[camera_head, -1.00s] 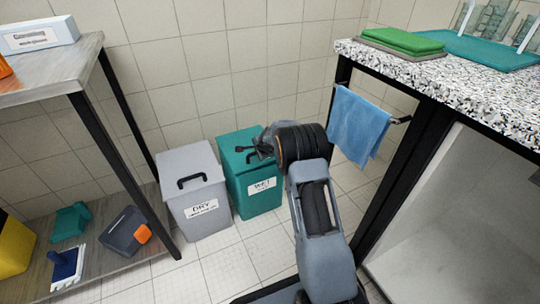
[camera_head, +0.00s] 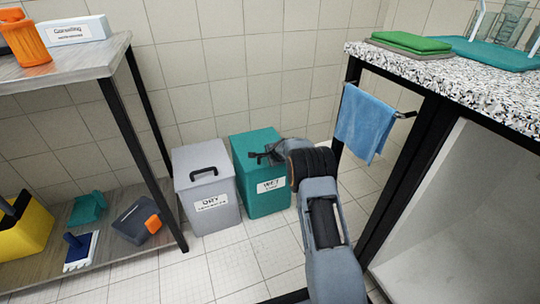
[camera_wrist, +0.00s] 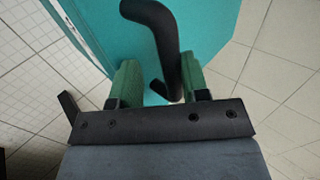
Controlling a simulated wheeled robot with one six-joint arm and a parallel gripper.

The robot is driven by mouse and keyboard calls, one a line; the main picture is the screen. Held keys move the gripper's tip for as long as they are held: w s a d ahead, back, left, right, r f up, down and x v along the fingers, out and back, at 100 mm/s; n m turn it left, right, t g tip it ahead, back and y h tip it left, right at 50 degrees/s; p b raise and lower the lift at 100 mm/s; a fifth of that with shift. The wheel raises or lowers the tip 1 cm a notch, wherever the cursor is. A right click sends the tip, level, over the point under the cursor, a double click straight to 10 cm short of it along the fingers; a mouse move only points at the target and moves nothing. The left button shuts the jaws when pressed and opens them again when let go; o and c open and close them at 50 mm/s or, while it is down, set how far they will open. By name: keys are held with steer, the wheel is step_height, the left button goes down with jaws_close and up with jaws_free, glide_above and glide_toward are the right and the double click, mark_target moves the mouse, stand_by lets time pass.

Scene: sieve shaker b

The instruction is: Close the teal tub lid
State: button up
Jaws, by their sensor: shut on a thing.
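The teal tub (camera_head: 262,198) stands on the floor against the tiled wall, with a white "WET" label on its front. Its teal lid (camera_head: 250,138) lies over the top and looks about level; my arm hides part of it, so I cannot tell whether it is fully seated. My gripper (camera_wrist: 158,82) is at the lid, its green fingertips shut on the black bent lid handle (camera_wrist: 158,30). The teal surface (camera_wrist: 205,25) shows behind the handle in the wrist view. In the head view my gripper (camera_head: 266,156) is small and dark.
A grey "DRY" tub (camera_head: 208,215) stands close to the left. A shelf unit (camera_head: 120,65) is further left, with several items on its lower board. A speckled counter (camera_head: 450,85) with a hanging blue towel (camera_head: 362,122) is at the right. Floor in front is clear.

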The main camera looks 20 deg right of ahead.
steer(key=shift+o, duration=1.3)
steer(key=shift+s+f, duration=0.25)
steer(key=shift+f, duration=0.3)
steer(key=a+p+v, duration=0.1)
steer(key=v, duration=1.3)
steer(key=shift+w+d+r, duration=0.25)
steer(key=shift+d+r, duration=0.1)
steer(key=shift+d, duration=0.15)
steer(key=s+a+r+n+g+y+p, duration=0.1)
steer(key=s+a+r+n+p, duration=0.25)
steer(key=r+p, duration=0.5)
steer(key=s+a+r+n+p, duration=0.2)
steer(key=s+r+p, duration=0.3)
steer(key=r, duration=0.7)
steer(key=s+a+r+n+g+y+p, duration=0.1)
steer(key=s+a+r+n+p, duration=0.2)
steer(key=s+r+p, duration=0.5)
steer(key=s+r+n+g+h+p, duration=0.1)
steer(key=s+r+n+p, duration=0.3)
steer(key=s+r+p, duration=0.5)
steer(key=s+r+n+g+h+p, duration=0.1)
steer(key=s+r+n+p, duration=0.3)
steer(key=s+r+p, duration=0.5)
step_height(320, 180, up, 5)
steer(key=shift+r+g+h+p, duration=0.1)
steer(key=shift+g+h+p, duration=0.2)
steer(key=shift+g+p, duration=0.65)
